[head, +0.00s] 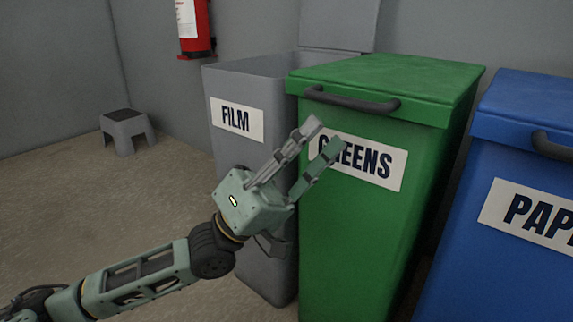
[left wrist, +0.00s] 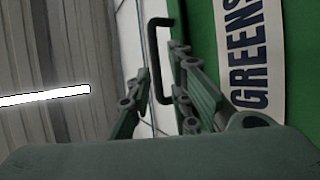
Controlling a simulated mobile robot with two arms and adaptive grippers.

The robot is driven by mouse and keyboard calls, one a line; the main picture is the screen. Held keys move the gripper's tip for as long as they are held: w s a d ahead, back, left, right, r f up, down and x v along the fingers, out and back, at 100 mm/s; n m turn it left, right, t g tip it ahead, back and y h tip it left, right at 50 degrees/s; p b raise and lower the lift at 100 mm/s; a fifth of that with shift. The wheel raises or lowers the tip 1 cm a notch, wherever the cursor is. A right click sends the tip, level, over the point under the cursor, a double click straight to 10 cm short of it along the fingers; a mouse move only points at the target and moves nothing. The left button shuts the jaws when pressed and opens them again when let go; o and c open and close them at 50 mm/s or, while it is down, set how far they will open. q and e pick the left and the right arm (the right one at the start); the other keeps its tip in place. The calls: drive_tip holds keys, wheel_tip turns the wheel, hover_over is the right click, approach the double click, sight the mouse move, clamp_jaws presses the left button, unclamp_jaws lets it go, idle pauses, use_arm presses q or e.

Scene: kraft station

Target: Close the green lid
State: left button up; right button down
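The green lid (head: 400,75) lies flat and shut on top of the green bin (head: 350,230) labelled GREENS. A dark handle (head: 350,100) runs along the lid's front edge, and it also shows in the left wrist view (left wrist: 153,60). My left gripper (head: 328,133) is in front of the bin's label, a little below the handle. Its fingers are spread apart with nothing between them. In the left wrist view the fingers (left wrist: 160,95) point toward the handle and the label stands to the right. My right gripper is in neither view.
A grey bin (head: 225,160) labelled FILM stands left of the green bin, its lid (head: 338,25) raised against the wall. A blue bin (head: 460,230) with its lid down stands close on the right. A grey stool (head: 127,130) and a fire extinguisher (head: 193,25) are at the back left. The left floor is clear.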

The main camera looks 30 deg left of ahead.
use_arm(q)
drive_tip(key=v, duration=0.6)
drive_tip(key=shift+f, duration=0.1)
idle(0.4)
